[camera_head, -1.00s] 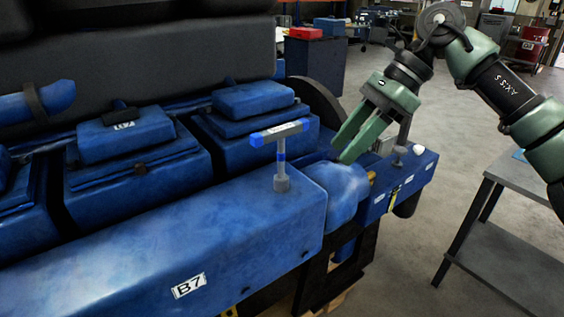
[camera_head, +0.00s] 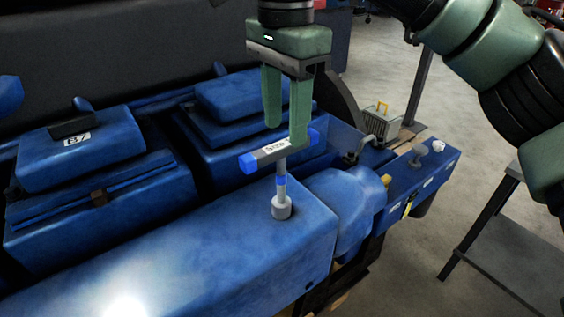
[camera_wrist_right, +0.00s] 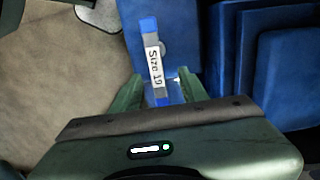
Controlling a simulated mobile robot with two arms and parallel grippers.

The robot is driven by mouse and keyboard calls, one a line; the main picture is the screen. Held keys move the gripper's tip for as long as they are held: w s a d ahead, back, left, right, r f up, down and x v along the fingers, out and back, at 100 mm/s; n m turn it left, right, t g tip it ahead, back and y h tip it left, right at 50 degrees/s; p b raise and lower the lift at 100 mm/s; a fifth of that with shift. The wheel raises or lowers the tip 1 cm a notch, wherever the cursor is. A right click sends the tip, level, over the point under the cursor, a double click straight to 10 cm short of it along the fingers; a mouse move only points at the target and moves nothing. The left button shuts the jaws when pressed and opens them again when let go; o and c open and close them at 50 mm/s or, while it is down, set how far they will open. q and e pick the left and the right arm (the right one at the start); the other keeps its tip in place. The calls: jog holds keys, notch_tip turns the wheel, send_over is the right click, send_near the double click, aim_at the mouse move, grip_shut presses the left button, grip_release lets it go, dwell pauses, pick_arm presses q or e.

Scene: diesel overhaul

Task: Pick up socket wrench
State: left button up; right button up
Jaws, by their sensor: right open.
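The socket wrench (camera_head: 280,150) stands upright on the blue engine block (camera_head: 190,255). It has a grey crossbar handle with blue ends and a label, a shaft with a blue band, and a grey socket at the bottom. My right gripper (camera_head: 285,135) points down just above and at the handle, its two green fingers apart. In the right wrist view the handle (camera_wrist_right: 154,60) reads "Size 19" and its near end lies between the open fingers (camera_wrist_right: 160,90). Whether a finger touches it I cannot tell. My left gripper is not in view.
Blue cylinder covers (camera_head: 95,150) rise behind and left of the wrench. A blue ledge with small fittings (camera_head: 420,165) lies to the right. A grey table (camera_head: 500,240) stands at the right, with open floor between.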

aim_at(283, 146)
jog(key=shift+s+f, duration=0.2)
jog(key=shift+f, duration=0.2)
jog(key=shift+s+a+f+p, duration=0.1)
jog(key=shift+s+f+p, duration=0.2)
jog(key=shift+f, duration=0.3)
jog(key=shift+s+a+f+p, duration=0.15)
jog(key=shift+s+f, duration=0.1)
jog(key=shift+f, duration=0.3)
jog(key=f, duration=0.1)
jog(key=f+p, duration=0.1)
jog(key=shift+w+f, duration=0.2)
jog(key=shift+f, duration=0.9)
jog(key=c, duration=0.8)
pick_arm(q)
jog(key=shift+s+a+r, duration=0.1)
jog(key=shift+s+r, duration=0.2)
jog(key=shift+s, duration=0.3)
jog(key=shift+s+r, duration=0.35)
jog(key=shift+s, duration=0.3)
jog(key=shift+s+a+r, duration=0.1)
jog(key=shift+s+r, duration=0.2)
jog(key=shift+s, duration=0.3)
pick_arm(e)
grip_shut()
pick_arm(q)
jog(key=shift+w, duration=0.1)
pick_arm(e)
jog(key=shift+w+r, duration=0.1)
